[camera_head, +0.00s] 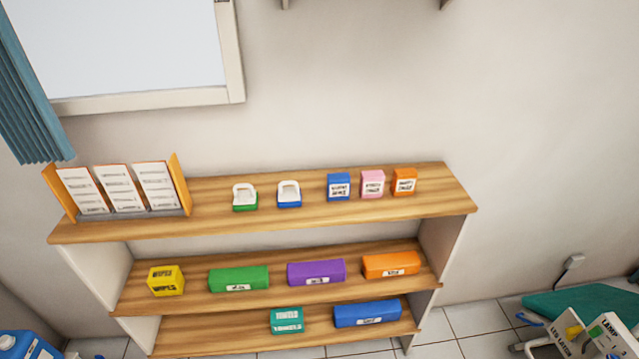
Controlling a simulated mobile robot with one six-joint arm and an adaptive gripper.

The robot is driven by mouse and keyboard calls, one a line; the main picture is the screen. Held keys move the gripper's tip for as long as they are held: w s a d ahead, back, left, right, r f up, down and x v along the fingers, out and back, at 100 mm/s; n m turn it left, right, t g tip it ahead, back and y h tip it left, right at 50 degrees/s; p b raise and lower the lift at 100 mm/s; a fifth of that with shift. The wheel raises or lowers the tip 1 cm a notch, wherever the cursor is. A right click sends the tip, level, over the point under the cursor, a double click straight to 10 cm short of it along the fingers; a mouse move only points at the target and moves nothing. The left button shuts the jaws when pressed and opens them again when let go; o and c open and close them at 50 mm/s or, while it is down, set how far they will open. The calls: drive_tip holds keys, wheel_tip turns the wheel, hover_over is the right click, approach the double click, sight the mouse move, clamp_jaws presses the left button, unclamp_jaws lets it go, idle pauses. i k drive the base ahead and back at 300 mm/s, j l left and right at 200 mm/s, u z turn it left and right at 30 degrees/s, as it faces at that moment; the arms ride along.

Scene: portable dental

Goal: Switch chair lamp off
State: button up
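At the lower right edge of the camera_head view is a white panel (613,336) whose lettering seems to read "LAMP". A small green mark shows on it. A second white panel (561,338) with a yellow patch and partly legible lettering stands to its left. A teal padded surface (580,302), perhaps part of the chair, lies behind them. I cannot make out a lamp head, or whether a lamp is lit. My gripper is not in view.
A wooden shelf unit (262,222) stands against the wall, holding card racks, small boxes and coloured packs. A wall socket (574,261) with a cable is at the right. A blue container (24,346) is at lower left. Tiled floor (478,318) shows between shelf and panels.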

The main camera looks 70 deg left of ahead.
sight(594, 333)
drive_tip(key=u, duration=2.1)
drive_tip(key=z, duration=1.75)
drive_tip(key=i+u, duration=0.1)
drive_tip(key=i, duration=0.45)
drive_tip(key=i+z, duration=0.1)
drive_tip(key=i, duration=0.2)
